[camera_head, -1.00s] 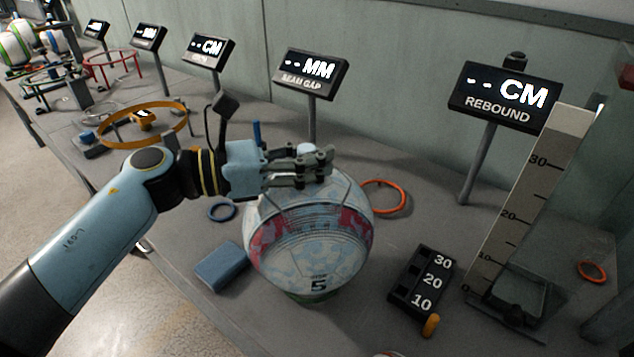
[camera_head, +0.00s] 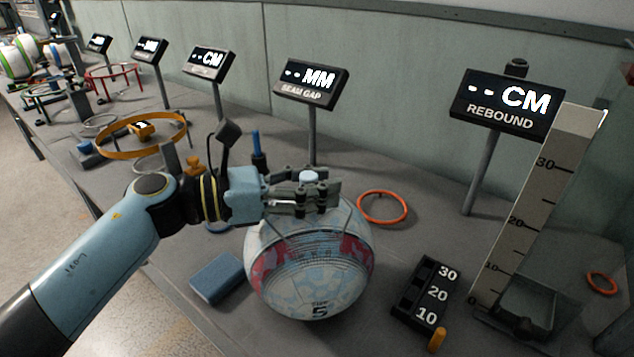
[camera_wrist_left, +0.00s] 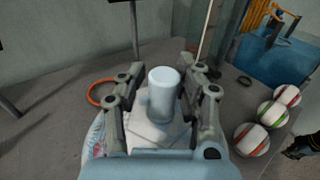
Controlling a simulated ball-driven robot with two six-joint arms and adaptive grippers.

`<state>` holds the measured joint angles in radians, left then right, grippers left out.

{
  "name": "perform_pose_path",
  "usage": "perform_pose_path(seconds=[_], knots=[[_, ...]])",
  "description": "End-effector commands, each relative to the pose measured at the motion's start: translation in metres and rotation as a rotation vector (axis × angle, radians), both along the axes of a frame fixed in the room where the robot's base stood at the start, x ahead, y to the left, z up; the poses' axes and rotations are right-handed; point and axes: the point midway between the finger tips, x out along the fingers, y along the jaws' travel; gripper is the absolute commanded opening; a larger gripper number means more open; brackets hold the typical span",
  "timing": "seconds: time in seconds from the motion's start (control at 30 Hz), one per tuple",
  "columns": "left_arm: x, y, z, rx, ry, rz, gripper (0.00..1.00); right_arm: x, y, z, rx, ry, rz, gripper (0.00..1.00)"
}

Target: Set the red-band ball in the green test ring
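A large pale ball (camera_head: 312,270) with a red band and a "5" sits below my left gripper (camera_head: 318,192). The gripper's fingers close around a pale knob (camera_head: 309,176) above the ball; thin curved legs run down from it over the ball's sides. The knob (camera_wrist_left: 163,92) also shows between the fingers (camera_wrist_left: 162,108) in the left wrist view. A dark jointed part (camera_wrist_left: 303,147) at the wrist view's right edge may be my right gripper.
A blue block (camera_head: 217,278) lies left of the ball, an orange ring (camera_head: 382,192) behind it. A black 10-20-30 holder (camera_head: 425,293) and a tall scale (camera_head: 535,205) stand right. Several banded balls (camera_wrist_left: 267,118) show in the wrist view.

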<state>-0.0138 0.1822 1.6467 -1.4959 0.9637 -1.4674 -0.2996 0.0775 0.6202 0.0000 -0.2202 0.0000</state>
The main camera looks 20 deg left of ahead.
Motion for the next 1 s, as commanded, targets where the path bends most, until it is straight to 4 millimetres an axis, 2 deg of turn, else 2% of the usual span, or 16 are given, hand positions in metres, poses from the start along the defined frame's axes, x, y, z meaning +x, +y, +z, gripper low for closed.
perform_pose_path(seconds=[0.17,0.27,0.43,0.7,0.8,1.0], knots=[[0.0,0.0,0.001,0.0,0.0,0.0,0.34,0.0,0.001,0.001,0.001,0.0,-0.001,0.0],[0.0,0.0,0.008,0.0,0.0,0.0,0.34,0.001,0.001,0.008,0.001,-0.001,-0.001,0.0],[-0.019,0.028,0.002,0.007,0.002,-0.001,0.34,-0.001,0.0,-0.005,0.0,0.001,0.0,0.0],[-0.053,0.077,0.006,0.007,0.002,-0.002,0.34,-0.003,-0.002,-0.02,-0.002,0.004,0.001,0.0],[-0.061,0.089,0.008,0.006,0.002,-0.001,0.34,-0.003,-0.002,-0.022,-0.002,0.005,0.0,0.0],[-0.067,0.099,0.012,0.001,0.001,0.0,0.34,-0.003,-0.002,-0.023,-0.002,0.005,0.0,0.0]])
